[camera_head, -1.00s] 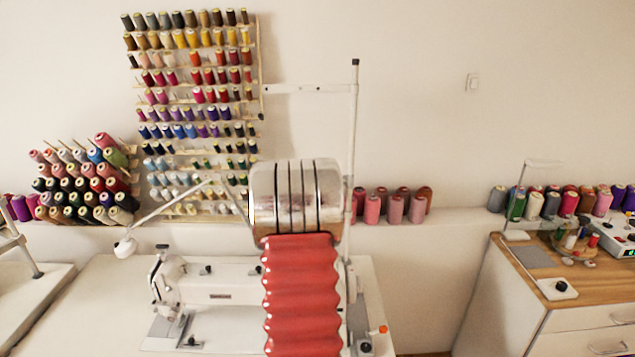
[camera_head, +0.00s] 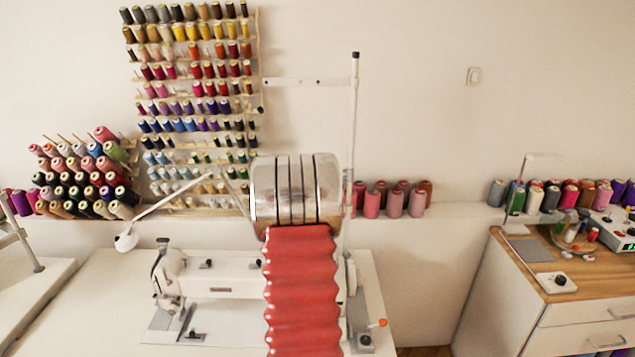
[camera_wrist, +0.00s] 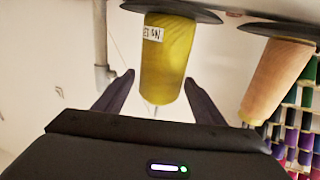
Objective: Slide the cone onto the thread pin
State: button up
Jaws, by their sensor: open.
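A yellow thread cone (camera_wrist: 168,55) with a white label is in the wrist view, its wide end against a dark round disc (camera_wrist: 172,10) at the top of the picture. A thin metal pin tip (camera_wrist: 155,111) sticks out past its narrow end. My gripper (camera_wrist: 159,80) is open, with one dark finger on each side of the cone. A gap shows beside the left finger; I cannot tell whether the right finger touches. In the head view my own arm hides the gripper and this cone.
A peach cone (camera_wrist: 275,78) stands close by on a second dark disc (camera_wrist: 285,31). A grey pole (camera_wrist: 101,45) is on the left. In the head view a thread stand pole (camera_head: 354,120) rises behind a white sewing machine (camera_head: 220,282). Racks of spools (camera_head: 195,105) hang on the wall.

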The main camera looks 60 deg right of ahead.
jog(key=shift+a, duration=0.1)
jog(key=shift+a, duration=0.2)
jog(key=v, duration=1.3)
jog(key=shift+s+a, duration=0.1)
jog(key=shift+s, duration=0.05)
dwell(0.5)
